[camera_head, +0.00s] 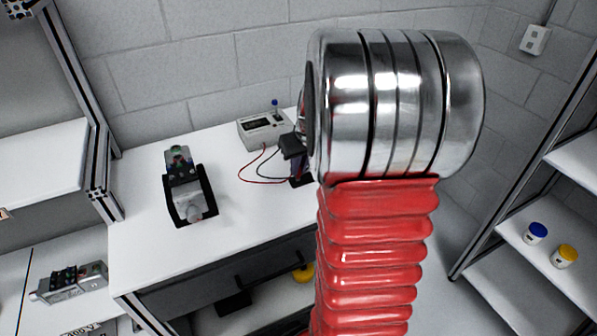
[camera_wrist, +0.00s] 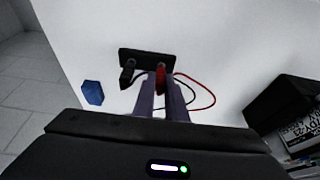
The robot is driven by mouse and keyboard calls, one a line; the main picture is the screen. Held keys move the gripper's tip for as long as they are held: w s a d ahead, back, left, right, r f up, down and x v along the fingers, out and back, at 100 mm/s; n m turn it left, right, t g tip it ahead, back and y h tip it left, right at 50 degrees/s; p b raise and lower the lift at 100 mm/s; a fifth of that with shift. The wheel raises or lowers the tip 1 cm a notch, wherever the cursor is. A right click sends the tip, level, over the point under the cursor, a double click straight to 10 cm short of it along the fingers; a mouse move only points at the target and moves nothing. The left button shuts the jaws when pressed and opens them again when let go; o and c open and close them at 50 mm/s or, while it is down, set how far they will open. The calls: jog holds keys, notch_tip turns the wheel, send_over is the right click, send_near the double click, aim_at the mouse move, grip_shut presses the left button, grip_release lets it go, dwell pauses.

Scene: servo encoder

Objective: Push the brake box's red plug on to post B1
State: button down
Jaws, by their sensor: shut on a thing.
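My gripper (camera_wrist: 161,92) is shut on the red plug (camera_wrist: 160,76) in the wrist view, one finger on each side of it. The red plug is at the right part of a small black holder (camera_wrist: 146,57). I cannot tell whether it still sits in the holder or is just above it. The black plug (camera_wrist: 127,73) stands at the holder's left part. In the head view, the brake box (camera_head: 263,133) is a pale box at the back of the table, with red and black leads running from it. I cannot make out post B1.
A motor unit (camera_head: 187,196) with a green-topped end sits in a black cradle (camera_head: 208,190) on the left of the white table (camera_head: 145,250). A blue piece (camera_wrist: 93,92) lies left of the holder. Shelving stands at the right. The table's front left is clear.

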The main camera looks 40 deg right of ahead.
jog(key=shift+r, duration=0.15)
jog(key=shift+r, duration=2.35)
jog(key=shift+s, duration=0.1)
